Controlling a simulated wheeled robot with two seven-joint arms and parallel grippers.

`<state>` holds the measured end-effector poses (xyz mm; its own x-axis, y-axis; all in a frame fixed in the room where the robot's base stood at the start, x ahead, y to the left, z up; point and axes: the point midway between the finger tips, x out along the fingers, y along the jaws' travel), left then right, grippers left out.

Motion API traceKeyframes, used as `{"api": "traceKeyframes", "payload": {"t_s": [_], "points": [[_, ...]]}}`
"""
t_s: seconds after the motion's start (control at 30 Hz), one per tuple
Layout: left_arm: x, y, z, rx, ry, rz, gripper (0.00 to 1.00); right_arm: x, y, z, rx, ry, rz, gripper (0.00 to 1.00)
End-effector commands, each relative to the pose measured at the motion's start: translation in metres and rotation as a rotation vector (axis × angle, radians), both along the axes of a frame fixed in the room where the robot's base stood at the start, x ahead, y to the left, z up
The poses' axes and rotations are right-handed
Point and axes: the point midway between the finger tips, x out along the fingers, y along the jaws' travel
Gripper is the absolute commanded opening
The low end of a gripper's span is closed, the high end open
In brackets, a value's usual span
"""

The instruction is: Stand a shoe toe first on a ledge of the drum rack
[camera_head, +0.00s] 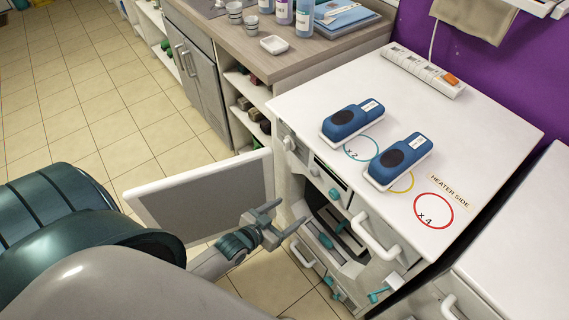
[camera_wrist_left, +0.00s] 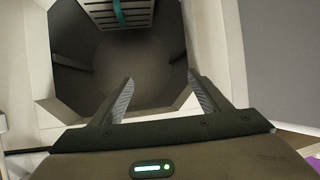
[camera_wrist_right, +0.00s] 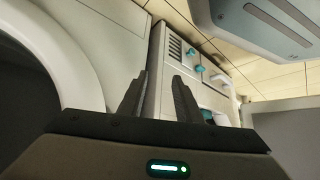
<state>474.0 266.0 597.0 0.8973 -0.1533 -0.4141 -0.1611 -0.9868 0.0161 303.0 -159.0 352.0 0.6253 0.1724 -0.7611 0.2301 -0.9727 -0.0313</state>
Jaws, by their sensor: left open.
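Two blue shoes with white soles and white labels lie on the white machine top in the head view: one farther back (camera_head: 351,119), one nearer (camera_head: 400,160). My left gripper (camera_head: 274,220) is open and empty, low in front of the machine beside the open door, away from both shoes. In the left wrist view its fingers (camera_wrist_left: 160,78) point into a dark drum (camera_wrist_left: 150,62). A slatted rack with a teal strip (camera_wrist_left: 103,14) shows at the drum's top. My right gripper (camera_wrist_right: 159,77) has its fingers apart with nothing between; it is not clearly seen in the head view.
The white-framed door (camera_head: 151,207) hangs open on the left. A power strip (camera_head: 423,71) lies at the back of the top. Coloured rings, including a red one (camera_head: 434,210), mark the top. A counter (camera_head: 220,36) holds cups and bottles. Handles project from the machine front.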

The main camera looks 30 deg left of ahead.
Motion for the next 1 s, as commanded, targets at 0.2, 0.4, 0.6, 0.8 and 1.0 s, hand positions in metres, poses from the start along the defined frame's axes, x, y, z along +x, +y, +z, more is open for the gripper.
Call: {"api": "traceKeyframes", "payload": {"t_s": [0.2,0.4,0.6,0.8,1.0], "points": [[-0.077,-0.045,-0.145,0.038,0.235,-0.009,0.70,0.002,-0.002,0.001,-0.001,-0.003,-0.001,0.31],[-0.146,-0.088,-0.222,0.064,0.384,-0.055,0.70,-0.002,-0.004,0.000,-0.005,0.002,0.001,0.31],[-0.174,-0.106,-0.246,0.072,0.437,-0.080,0.70,-0.007,-0.006,-0.002,-0.007,0.008,0.001,0.31],[-0.176,-0.106,-0.246,0.073,0.439,-0.081,0.70,-0.010,-0.006,-0.003,-0.007,0.012,0.002,0.31],[-0.175,-0.105,-0.246,0.073,0.439,-0.080,0.73,-0.005,0.001,-0.001,0.001,0.006,0.000,0.31]]}}
